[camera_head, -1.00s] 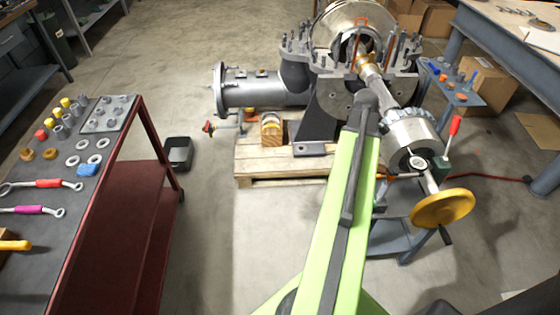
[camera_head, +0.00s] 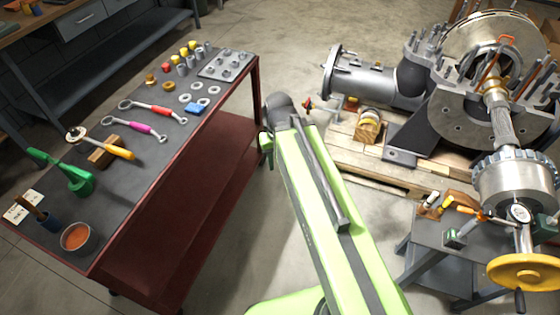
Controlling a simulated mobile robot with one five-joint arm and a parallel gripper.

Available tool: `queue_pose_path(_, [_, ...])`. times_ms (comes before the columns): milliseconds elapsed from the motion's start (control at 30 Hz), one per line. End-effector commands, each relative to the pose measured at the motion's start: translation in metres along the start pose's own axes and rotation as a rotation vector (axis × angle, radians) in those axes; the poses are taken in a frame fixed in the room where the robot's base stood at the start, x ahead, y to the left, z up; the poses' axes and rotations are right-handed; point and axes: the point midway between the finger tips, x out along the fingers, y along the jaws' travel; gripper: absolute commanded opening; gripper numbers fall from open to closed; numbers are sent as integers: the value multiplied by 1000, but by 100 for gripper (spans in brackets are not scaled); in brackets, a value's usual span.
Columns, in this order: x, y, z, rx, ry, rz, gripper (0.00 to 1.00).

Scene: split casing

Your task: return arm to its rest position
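My green and grey arm (camera_head: 322,195) reaches up from the bottom of the head view. Its far end is at the dark elbow joint (camera_head: 279,108), close to the right edge of the tool cart. My gripper is not visible; the part of the arm beyond the elbow is mostly hidden behind it. I cannot see whether it holds anything.
The dark red tool cart (camera_head: 258,75) on the left carries wrenches, a green tool (camera_head: 66,172), a bowl (camera_head: 75,238) and small parts. The split casing (camera_head: 470,110) on a wooden pallet (camera_head: 345,150) and a yellow handwheel (camera_head: 525,272) stand right. Floor between is clear.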

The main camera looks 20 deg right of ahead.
Motion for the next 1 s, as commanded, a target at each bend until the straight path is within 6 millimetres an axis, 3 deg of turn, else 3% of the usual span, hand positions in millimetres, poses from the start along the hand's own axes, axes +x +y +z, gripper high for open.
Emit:
queue_pose_path(200, [-5, 2, 0, 0, 0, 0, 38])
queue_pose_path(467, [-67, 2, -1, 0, 0, 0, 38])
queue_pose_path(1000, [-61, 2, -1, 0, 0, 0, 38])
